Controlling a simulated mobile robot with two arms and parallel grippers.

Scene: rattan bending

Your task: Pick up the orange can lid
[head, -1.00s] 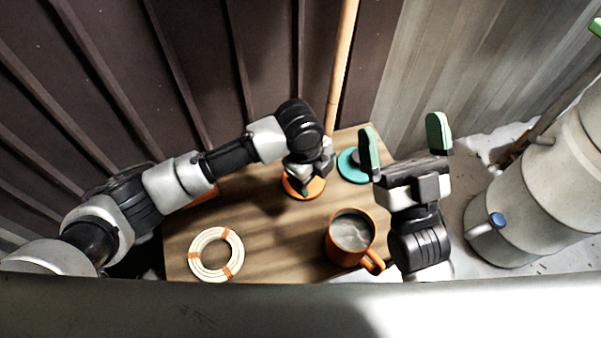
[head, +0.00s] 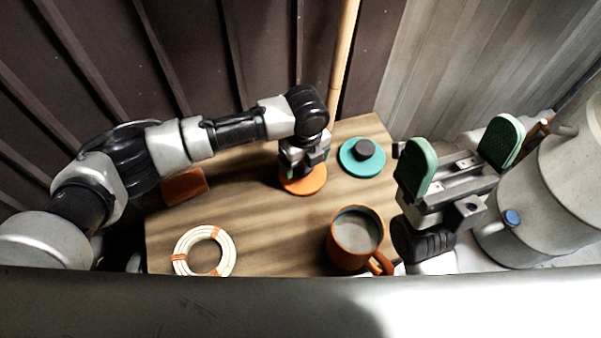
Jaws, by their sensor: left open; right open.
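The orange can lid (head: 303,187) is a flat orange disc lying on the wooden table (head: 262,226). My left gripper (head: 300,174) points down right over the lid and hides its middle and far part. Its fingers are mostly hidden behind the gripper body, and I cannot tell whether they touch the lid. My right gripper (head: 458,150) is open and empty, with its two green-padded fingers spread wide, to the right of the table and apart from the lid.
A teal lid with a dark knob (head: 350,165) lies right of the orange lid. An orange mug (head: 342,256) of grey liquid stands near the front. A coil of pale rattan (head: 226,257) lies front left. An orange-brown block (head: 184,188) sits at the left edge. A pole (head: 343,60) stands behind.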

